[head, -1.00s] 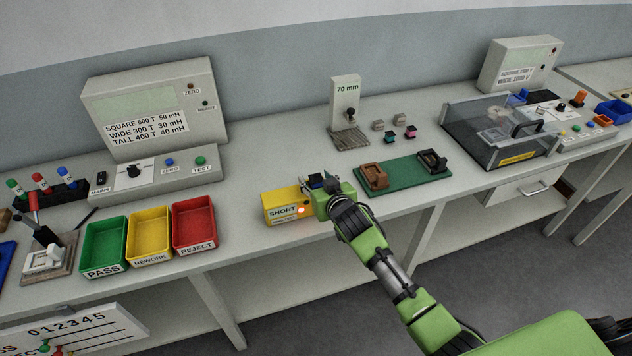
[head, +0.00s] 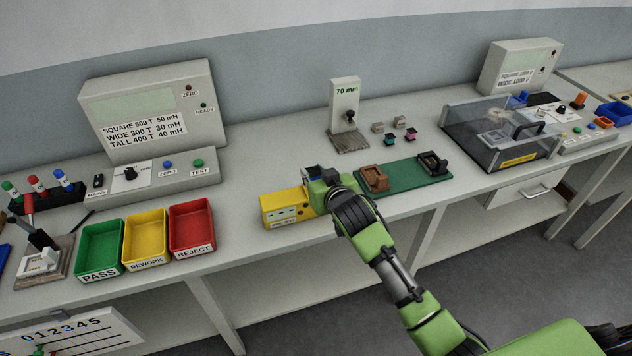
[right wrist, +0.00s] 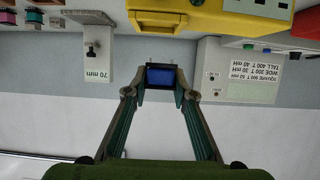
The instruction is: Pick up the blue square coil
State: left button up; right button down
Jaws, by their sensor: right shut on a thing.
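The blue square coil (right wrist: 160,76), with a dark frame, sits between the fingertips of my right gripper (right wrist: 160,92) in the right wrist view. The gripper is shut on it. In the head view my right gripper (head: 318,182) is at the right end of the yellow tester (head: 283,209), and the coil is mostly hidden by the gripper. In the right wrist view the coil is close to the yellow tester (right wrist: 195,18); I cannot tell whether they touch. My left gripper is not in view.
Green, yellow and red bins (head: 192,228) stand to the left. A green mat (head: 405,177) with brown and black holders lies right of the gripper. The 70 mm gauge (head: 345,105) stands behind. A clear-lidded box (head: 500,135) is farther right.

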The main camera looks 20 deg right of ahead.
jog(key=s+a+r+b, duration=0.2)
jog(key=s+a+r, duration=0.5)
jog(key=s, duration=0.3)
jog(key=shift+s+r+b, duration=0.3)
jog(key=shift+r+b, duration=0.1)
jog(key=shift+r, duration=0.35)
jog(key=shift+a+f, duration=0.1)
